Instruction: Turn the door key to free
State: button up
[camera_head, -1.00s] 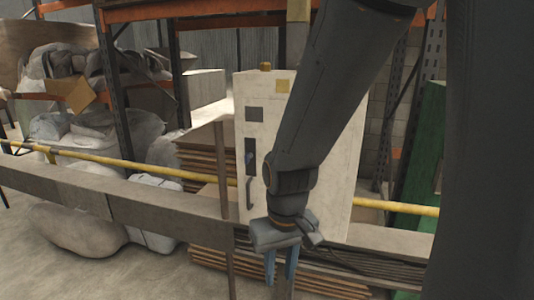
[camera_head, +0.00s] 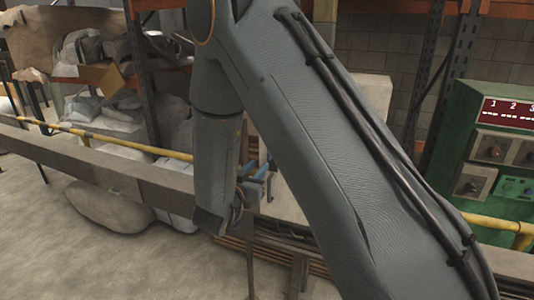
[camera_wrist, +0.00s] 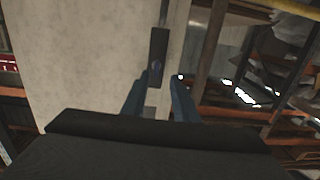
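The door is the pale front of a cabinet (camera_wrist: 85,60), large in the wrist view. A dark lock plate (camera_wrist: 159,45) sits near its edge, with a small bluish-grey shape, seemingly the key (camera_wrist: 157,66), on its end. My gripper (camera_wrist: 160,80) is open, its two blue fingers to either side of the plate's near end in the picture. I cannot tell whether they touch the key. In the head view my gripper (camera_head: 265,170) points at the cabinet (camera_head: 290,205), which my arm mostly hides; the lock and key do not show there.
A green control panel (camera_head: 505,150) stands at the right. Filled sacks (camera_head: 105,208) lie at the left. Open floor (camera_head: 70,265) shows at the front left.

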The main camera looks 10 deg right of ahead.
aim_at(268, 156)
jog(key=shift+h, duration=0.4)
jog(key=x, duration=0.2)
jog(key=p+x, duration=0.1)
jog(key=x, duration=0.2)
jog(key=p+x, duration=0.1)
jog(key=x, duration=0.1)
jog(key=shift+w+d+r, duration=0.1)
jog(key=shift+d+r, duration=0.2)
jog(key=shift+r, duration=0.1)
grip_shut()
